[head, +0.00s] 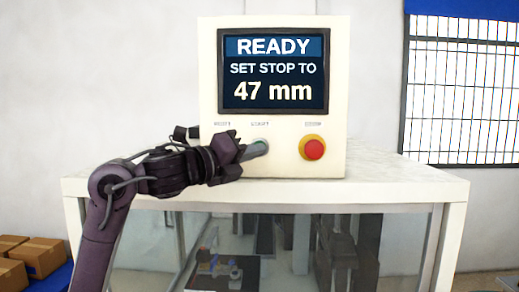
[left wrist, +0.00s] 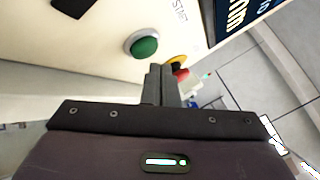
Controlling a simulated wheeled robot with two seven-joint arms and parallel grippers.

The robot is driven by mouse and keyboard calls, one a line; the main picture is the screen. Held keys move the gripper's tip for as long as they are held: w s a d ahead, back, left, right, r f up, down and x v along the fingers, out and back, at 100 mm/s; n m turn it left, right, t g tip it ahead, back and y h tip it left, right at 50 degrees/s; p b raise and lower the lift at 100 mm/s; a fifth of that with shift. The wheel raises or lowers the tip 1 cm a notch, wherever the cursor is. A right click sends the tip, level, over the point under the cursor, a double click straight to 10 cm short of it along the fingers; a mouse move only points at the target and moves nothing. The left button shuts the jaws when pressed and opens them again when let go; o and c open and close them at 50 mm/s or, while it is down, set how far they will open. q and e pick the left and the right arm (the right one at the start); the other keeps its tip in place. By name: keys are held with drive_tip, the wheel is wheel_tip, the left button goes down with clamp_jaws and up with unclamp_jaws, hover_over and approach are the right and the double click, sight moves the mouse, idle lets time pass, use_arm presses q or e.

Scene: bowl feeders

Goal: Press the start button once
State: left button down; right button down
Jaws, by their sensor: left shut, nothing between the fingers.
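The green start button (head: 262,142) is on the front of the white control box (head: 215,85), largely hidden behind my gripper. My left gripper (head: 256,150) is shut and empty, its fingertips right in front of the button. In the left wrist view the button (left wrist: 144,46) is a round green dome by a "START" label. There the closed fingertips (left wrist: 160,70) appear just beside and below it, with no clear contact. The screen (head: 274,72) reads "READY, SET STOP TO 47 mm". My right gripper is not in view.
A red button on a yellow collar (head: 313,149) sits right of the start button; it also shows near my fingertips in the left wrist view (left wrist: 182,78). A black control (left wrist: 74,6) is on the other side. The box stands on a white-topped glazed cabinet (head: 400,190).

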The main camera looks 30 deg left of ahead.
use_arm(q)
drive_tip(key=shift+w+a, duration=0.1)
idle(0.7)
drive_tip(key=shift+w+a, duration=0.15)
drive_tip(key=shift+w, duration=0.1)
